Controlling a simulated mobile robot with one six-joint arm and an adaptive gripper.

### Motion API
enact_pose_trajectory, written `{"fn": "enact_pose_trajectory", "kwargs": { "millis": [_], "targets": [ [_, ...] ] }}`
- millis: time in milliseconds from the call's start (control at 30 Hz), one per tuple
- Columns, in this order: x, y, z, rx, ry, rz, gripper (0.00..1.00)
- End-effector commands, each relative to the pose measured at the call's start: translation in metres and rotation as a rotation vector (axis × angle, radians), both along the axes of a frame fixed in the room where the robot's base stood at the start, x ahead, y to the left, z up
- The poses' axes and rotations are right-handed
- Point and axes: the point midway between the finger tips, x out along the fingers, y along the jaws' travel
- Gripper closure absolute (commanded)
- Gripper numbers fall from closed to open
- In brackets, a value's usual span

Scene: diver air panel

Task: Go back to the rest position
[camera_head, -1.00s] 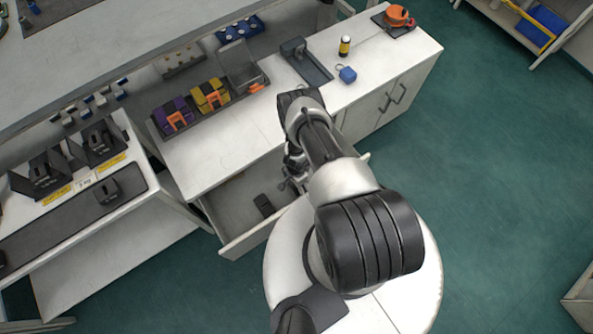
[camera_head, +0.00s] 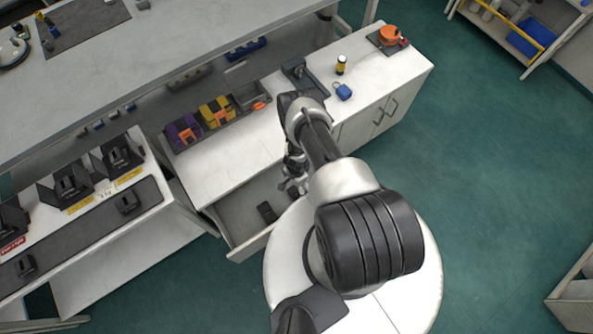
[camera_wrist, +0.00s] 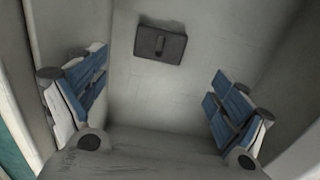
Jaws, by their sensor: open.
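My gripper (camera_head: 293,182) hangs at the open drawer (camera_head: 238,215) of the white cabinet, partly hidden by my arm. In the wrist view its two blue-padded fingers (camera_wrist: 158,105) are spread wide with nothing between them. A dark block (camera_wrist: 160,43) with a raised middle lies on a pale surface beyond the fingertips, apart from them. In the head view a dark block (camera_head: 266,212) lies in the drawer, left of my gripper. A small dark patch beside the gripper is too unclear to name.
The cabinet top (camera_head: 225,160) carries a tray with purple (camera_head: 184,133) and yellow (camera_head: 216,112) blocks, a blue padlock-like item (camera_head: 343,92), a yellow-black bottle (camera_head: 340,65) and an orange item (camera_head: 390,35). A side bench (camera_head: 95,240) stands left. Green floor lies open at right.

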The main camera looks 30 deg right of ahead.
Motion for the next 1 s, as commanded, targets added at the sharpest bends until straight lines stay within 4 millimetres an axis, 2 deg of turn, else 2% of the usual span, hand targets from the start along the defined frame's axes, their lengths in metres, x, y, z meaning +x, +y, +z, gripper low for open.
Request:
{"fn": "enact_pose_trajectory", "kwargs": {
  "millis": [33,100,767,867,1000],
  "targets": [
    [0.000,0.000,0.009,0.000,0.000,0.000,0.09],
    [0.000,0.000,0.012,0.000,0.000,0.000,0.09],
    [0.000,0.000,0.013,0.000,0.000,0.000,0.09],
    [0.000,0.000,0.026,0.000,0.000,0.000,0.09],
    [0.000,0.000,0.053,0.000,0.000,0.000,0.09]
  ]
}}
